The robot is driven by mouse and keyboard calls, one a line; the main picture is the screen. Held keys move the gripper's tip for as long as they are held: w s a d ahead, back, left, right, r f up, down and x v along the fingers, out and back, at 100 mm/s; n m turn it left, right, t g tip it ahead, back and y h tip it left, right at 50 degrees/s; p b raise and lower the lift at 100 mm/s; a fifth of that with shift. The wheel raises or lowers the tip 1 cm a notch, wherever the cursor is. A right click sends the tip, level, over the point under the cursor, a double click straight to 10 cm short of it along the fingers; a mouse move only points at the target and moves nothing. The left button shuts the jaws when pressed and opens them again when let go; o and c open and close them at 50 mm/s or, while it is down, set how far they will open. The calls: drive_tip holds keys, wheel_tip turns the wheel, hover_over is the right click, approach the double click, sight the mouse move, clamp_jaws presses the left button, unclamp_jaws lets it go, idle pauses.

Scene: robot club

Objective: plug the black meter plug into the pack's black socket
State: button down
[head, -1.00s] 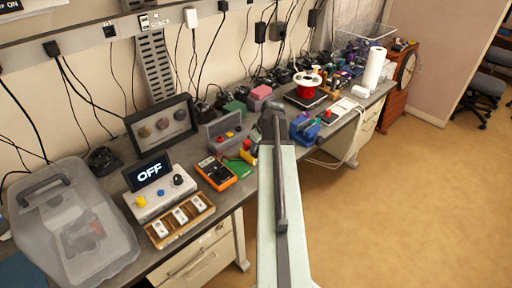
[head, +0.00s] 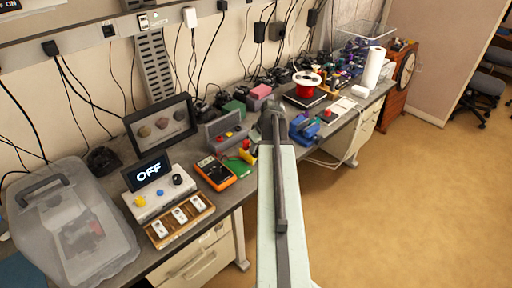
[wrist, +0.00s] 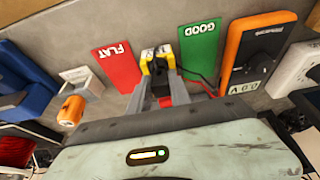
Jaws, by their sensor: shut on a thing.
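In the wrist view my gripper (wrist: 160,88) is shut, its fingers pointing up the picture at a small yellow and black pack (wrist: 146,68). A dark piece between the fingers looks like the black meter plug; it is mostly hidden, and I cannot tell whether it sits in the black socket. Thin red and black leads run from the pack area to the orange meter (wrist: 238,48), whose display seems to read 0.0 V. The meter (head: 214,172) lies on the bench in the head view, where my arm hides the gripper.
A red FLAT mat (wrist: 118,66) and a green GOOD mat (wrist: 200,50) flank the pack. An orange cylinder (wrist: 72,110) in a white holder is at left. In the head view a control box (head: 160,198) marked OFF and a clear bin (head: 75,225) stand left.

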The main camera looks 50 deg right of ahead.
drive_tip(key=shift+f+b, duration=0.75)
drive_tip(key=shift+b, duration=0.05)
idle(1.0)
drive_tip(key=c, duration=1.1)
unclamp_jaws()
drive_tip(key=p+v, duration=0.7)
drive_tip(key=v, duration=0.1)
drive_tip(key=shift+a, duration=0.1)
drive_tip(key=shift+f, duration=0.1)
drive_tip(key=shift+s, duration=0.1)
